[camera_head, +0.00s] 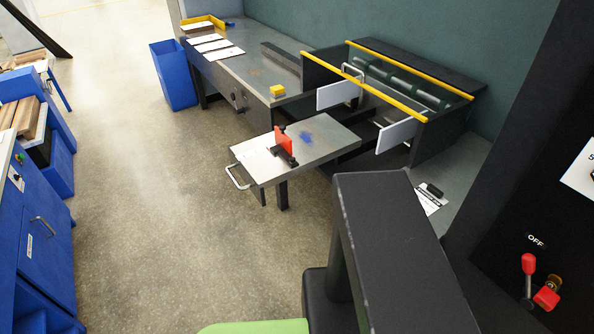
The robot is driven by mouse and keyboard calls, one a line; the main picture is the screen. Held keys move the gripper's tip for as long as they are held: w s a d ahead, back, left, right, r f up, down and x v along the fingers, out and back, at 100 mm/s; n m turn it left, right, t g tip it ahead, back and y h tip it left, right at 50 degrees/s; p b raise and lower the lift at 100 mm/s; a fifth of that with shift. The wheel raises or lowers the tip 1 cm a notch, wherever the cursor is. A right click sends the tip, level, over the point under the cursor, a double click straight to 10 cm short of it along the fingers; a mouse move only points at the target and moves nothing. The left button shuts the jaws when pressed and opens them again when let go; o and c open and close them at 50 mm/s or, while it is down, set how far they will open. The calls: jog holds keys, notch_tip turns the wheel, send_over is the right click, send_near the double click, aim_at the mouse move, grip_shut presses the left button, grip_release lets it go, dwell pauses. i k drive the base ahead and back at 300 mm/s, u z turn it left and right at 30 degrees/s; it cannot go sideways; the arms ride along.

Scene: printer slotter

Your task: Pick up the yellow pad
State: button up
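A small yellow pad (277,91) lies near the front edge of the long grey metal worktable (235,71), just left of the machine with yellow rails. It is small and far off in this view. Its top and near side show, and nothing stands on it. My gripper is not in view, so its state does not show.
A machine with yellow rails (389,86) and a small side table (314,134) with a red-orange block (284,139) stand near the pad. A blue bin (173,75) stands at the worktable's left end. Blue cabinets (45,235) line the left. The concrete floor between is clear.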

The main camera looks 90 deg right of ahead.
aim_at(277, 91)
jog(key=z, duration=2.7)
jog(key=k, duration=0.95)
jog(key=i, duration=0.9)
jog(key=z, duration=0.1)
